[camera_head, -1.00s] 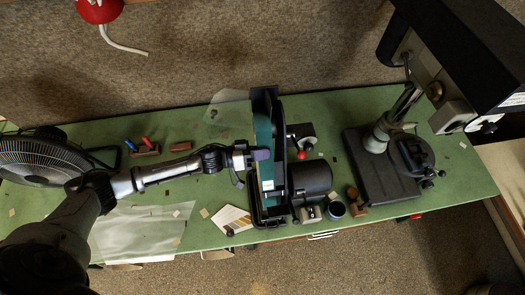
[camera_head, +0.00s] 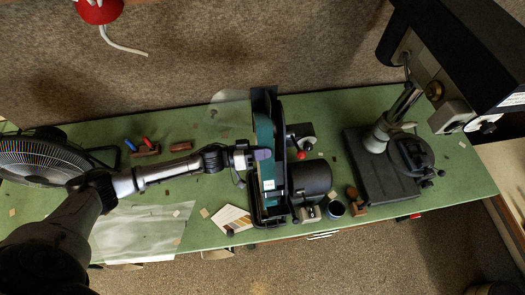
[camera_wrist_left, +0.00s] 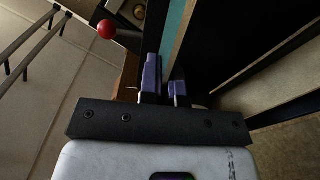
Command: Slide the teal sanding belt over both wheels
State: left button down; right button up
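The teal sanding belt (camera_head: 265,130) lies lengthwise along the black belt sander (camera_head: 257,100). The wheels are hidden from above, so I cannot tell how the belt sits on them. My left gripper (camera_head: 262,154) reaches in from the left with its purple fingertips at the middle of the belt. In the left wrist view, the two fingers (camera_wrist_left: 164,82) are close together, with the edge of the teal belt (camera_wrist_left: 174,32) and its tan inner face running down between them. They appear closed on the belt. My right gripper is not in view.
The sander's motor (camera_head: 311,178) and a red knob (camera_head: 300,155) stand to its right. A drill press (camera_head: 376,140) stands farther right. A fan (camera_head: 42,158) is at the left end of the green bench (camera_head: 225,180). Small wooden blocks (camera_head: 147,150) and a card (camera_head: 232,219) lie on the bench.

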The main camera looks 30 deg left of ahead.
pick_arm(q)
jog(key=shift+w+d, duration=0.5)
jog(key=shift+d, duration=0.05)
jog(key=c, duration=1.2)
grip_release()
jog(key=shift+c, duration=0.2)
jog(key=v, duration=0.7)
dwell(0.5)
